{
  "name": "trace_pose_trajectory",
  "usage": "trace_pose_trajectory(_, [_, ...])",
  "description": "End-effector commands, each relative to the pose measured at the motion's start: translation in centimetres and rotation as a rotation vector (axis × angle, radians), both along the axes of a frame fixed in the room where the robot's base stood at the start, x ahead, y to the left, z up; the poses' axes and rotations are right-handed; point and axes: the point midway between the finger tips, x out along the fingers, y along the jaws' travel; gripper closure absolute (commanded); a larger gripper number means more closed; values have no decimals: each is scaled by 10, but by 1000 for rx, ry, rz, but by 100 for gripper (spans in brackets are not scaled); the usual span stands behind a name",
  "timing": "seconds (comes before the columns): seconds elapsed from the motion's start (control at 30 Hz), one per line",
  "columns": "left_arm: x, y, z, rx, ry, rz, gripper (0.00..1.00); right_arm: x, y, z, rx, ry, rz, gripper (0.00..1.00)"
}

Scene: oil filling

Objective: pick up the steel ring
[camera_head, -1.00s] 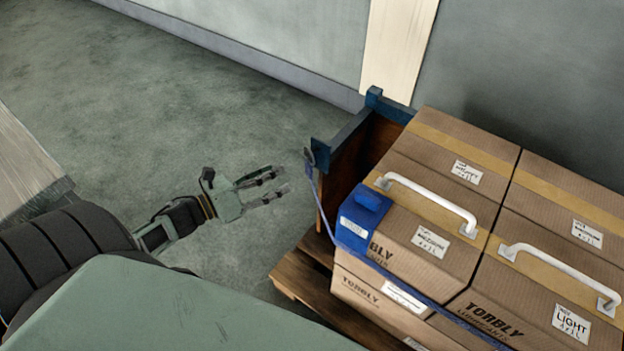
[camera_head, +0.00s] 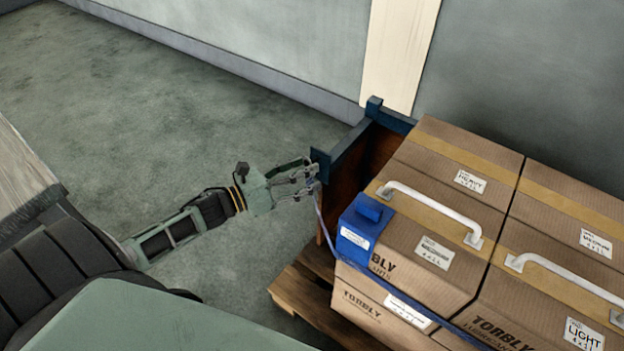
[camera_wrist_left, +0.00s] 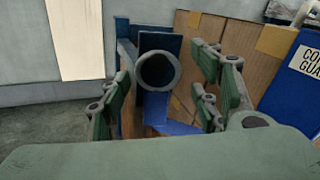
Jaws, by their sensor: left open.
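The steel ring (camera_wrist_left: 157,88) shows in the left wrist view as a grey ring facing the camera, with a blue strap (camera_wrist_left: 170,128) running down from it. In the head view the ring (camera_head: 316,186) is small and partly hidden by the fingertips, beside the blue corner post of the crate. My left gripper (camera_head: 311,180) is open and reaches to the ring from the left. In the wrist view its fingers (camera_wrist_left: 165,85) stand on both sides of the ring, with visible gaps. Whether the ring lies fully between the fingertips in depth is hard to tell. My right gripper is not seen.
A wooden pallet (camera_head: 300,292) carries stacked cardboard boxes (camera_head: 400,268) with white handles. The blue strap runs across them past a blue corner guard (camera_head: 357,238). A blue-edged wooden panel (camera_head: 349,150) stands behind the ring. Open floor (camera_head: 200,120) lies left.

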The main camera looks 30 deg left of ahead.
Motion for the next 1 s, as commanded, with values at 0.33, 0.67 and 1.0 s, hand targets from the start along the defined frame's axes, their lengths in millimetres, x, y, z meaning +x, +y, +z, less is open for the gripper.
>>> trace_pose_trajectory(0.33, [0,0,0,-1,0,0,65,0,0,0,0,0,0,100])
trace_pose_trajectory(0.67, [0,0,0,-1,0,0,90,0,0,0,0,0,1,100])
trace_pose_trajectory(1.0, [0,0,8,-1,0,-1,90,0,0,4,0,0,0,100])
